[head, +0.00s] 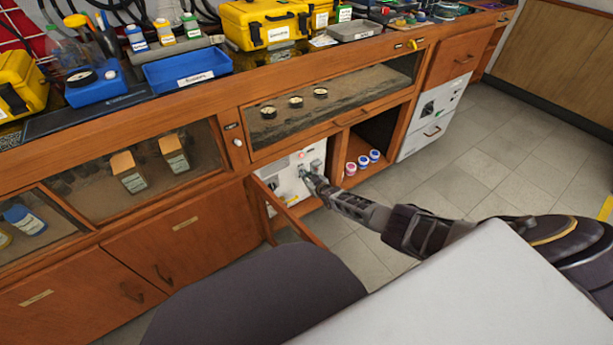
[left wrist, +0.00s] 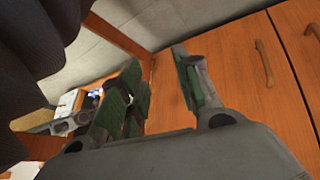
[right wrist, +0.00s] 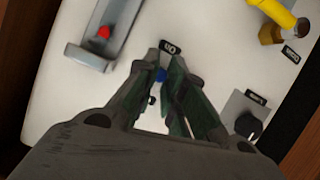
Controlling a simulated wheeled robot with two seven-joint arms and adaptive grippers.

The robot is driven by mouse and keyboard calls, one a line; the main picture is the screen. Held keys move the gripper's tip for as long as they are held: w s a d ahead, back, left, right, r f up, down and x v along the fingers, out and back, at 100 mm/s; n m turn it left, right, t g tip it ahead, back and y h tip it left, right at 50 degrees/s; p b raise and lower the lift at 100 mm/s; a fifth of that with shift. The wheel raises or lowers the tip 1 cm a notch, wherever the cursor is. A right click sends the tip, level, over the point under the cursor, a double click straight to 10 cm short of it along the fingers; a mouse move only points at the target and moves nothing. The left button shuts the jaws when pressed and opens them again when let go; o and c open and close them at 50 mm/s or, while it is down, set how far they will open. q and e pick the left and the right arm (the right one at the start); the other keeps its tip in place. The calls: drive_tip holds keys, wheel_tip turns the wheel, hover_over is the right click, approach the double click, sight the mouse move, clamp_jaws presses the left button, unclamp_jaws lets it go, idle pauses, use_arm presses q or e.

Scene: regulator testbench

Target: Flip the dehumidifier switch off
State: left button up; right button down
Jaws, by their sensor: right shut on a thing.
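The dehumidifier looks to be the white unit (head: 290,187) inside the open cabinet bay in the head view. Its white front panel (right wrist: 215,45) fills the right wrist view. My right gripper (head: 308,178) reaches in from the right against this panel. My left gripper (left wrist: 158,68) is open and empty, near an orange wooden cabinet front (left wrist: 225,75).
Beside the switch are a slot with a red part (right wrist: 104,33), a black knob (right wrist: 247,127) and a yellow handle (right wrist: 275,15). An open wooden door (head: 290,215) stands left of the arm. Small jars (head: 363,160) stand in the bay to the right.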

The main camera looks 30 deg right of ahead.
use_arm(q)
drive_tip(key=shift+g+y, duration=0.5)
drive_tip(key=r+p, duration=0.1)
drive_tip(key=r, duration=0.1)
drive_tip(key=a+r+p, duration=0.1)
drive_tip(key=r, duration=0.2)
drive_tip(key=shift+s+a+r, duration=0.2)
drive_tip(key=shift+r, duration=0.05)
use_arm(e)
drive_tip(key=g, duration=0.1)
drive_tip(key=r+g, duration=0.1)
drive_tip(key=g, duration=0.1)
drive_tip(key=r+g, duration=0.1)
drive_tip(key=shift+w+g+h, duration=0.3)
drive_tip(key=shift+g, duration=0.1)
use_arm(q)
drive_tip(key=shift+f, duration=0.15)
use_arm(e)
drive_tip(key=shift+g, duration=0.3)
drive_tip(key=c, duration=1.5)
unclamp_jaws()
drive_tip(key=shift+s+r, duration=0.1)
drive_tip(key=shift+r, duration=0.15)
drive_tip(key=v, duration=1.1)
drive_tip(key=shift+s+r, duration=0.15)
drive_tip(key=shift+s, duration=0.05)
